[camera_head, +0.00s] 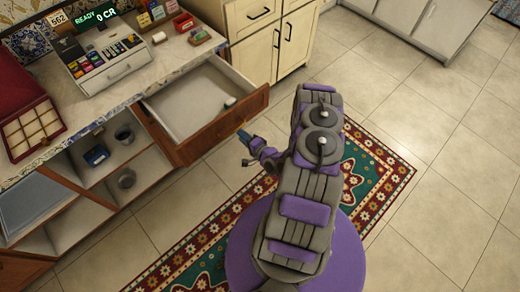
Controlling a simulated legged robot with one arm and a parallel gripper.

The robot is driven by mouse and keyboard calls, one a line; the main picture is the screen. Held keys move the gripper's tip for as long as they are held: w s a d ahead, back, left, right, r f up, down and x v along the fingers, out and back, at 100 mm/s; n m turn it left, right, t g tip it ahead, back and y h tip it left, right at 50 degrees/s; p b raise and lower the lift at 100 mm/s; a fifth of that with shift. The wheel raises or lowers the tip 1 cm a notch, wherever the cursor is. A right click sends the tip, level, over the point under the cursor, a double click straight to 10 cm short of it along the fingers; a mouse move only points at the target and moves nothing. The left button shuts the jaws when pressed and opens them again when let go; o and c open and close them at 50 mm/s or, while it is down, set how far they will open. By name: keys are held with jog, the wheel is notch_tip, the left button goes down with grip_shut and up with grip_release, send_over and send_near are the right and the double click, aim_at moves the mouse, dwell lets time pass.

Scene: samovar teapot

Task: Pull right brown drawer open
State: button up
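The brown drawer (225,122) under the right end of the counter is pulled well out. Its pale inside shows from above, with a small white item (229,102) near the front right. My gripper (243,148) is just outside the drawer's front, near its middle. Its fingers look spread apart, with nothing seen between them. The handle on the drawer front is hidden from this angle, and I cannot tell whether the gripper touches the front.
A cash register (98,58) and a red box (30,125) stand on the counter. Open shelves below hold a blue item (96,155) and grey cups. Cream cabinets (262,45) adjoin the drawer's right. A patterned rug (375,165) lies under me; the tiled floor at right is clear.

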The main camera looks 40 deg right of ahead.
jog(key=v, duration=1.1)
jog(key=shift+p, duration=0.3)
jog(key=shift+f, duration=0.1)
